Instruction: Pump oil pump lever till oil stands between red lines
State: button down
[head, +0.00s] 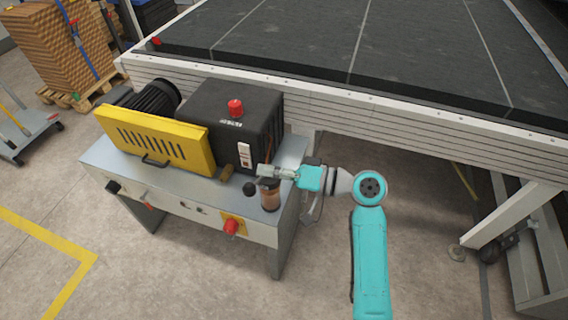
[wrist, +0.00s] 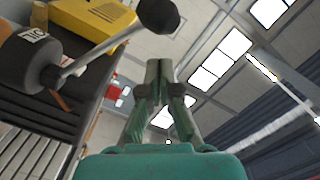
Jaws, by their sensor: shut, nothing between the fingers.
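The oil pump lever shows in the wrist view as a grey rod (wrist: 100,53) ending in a black knob (wrist: 158,14). In the head view the dark knob (head: 250,188) is at the front edge of the machine top. A brownish oil cup (head: 270,198) with a dark top stands just right of the knob. In the wrist view the rod joins a round dark part of the pump unit (wrist: 25,62). My gripper (head: 262,171) is above the cup, its fingers together and empty. In the wrist view its fingertips (wrist: 158,66) are apart from the lever. The oil level and red lines cannot be made out.
The black box (head: 210,105) and yellow guard (head: 150,138) stand behind and left on the grey cabinet (head: 190,190). A red button (head: 231,227) is on its front. The large dark table (head: 350,60) is behind. Floor in front is open.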

jog(key=shift+s+a+f, duration=0.45)
jog(key=shift+s+f, duration=0.15)
jog(key=shift+s, duration=0.15)
jog(key=s+a+f+n, duration=0.1)
jog(key=s+f+n, duration=0.2)
jog(key=f+n, duration=0.5)
jog(key=shift+s+f+n+t+h, duration=0.15)
jog(key=shift+f+n+t+h, duration=0.2)
jog(key=shift+f, duration=1.4)
jog(key=shift+a+f, duration=0.1)
jog(key=shift+f, duration=0.1)
jog(key=shift+r, duration=0.1)
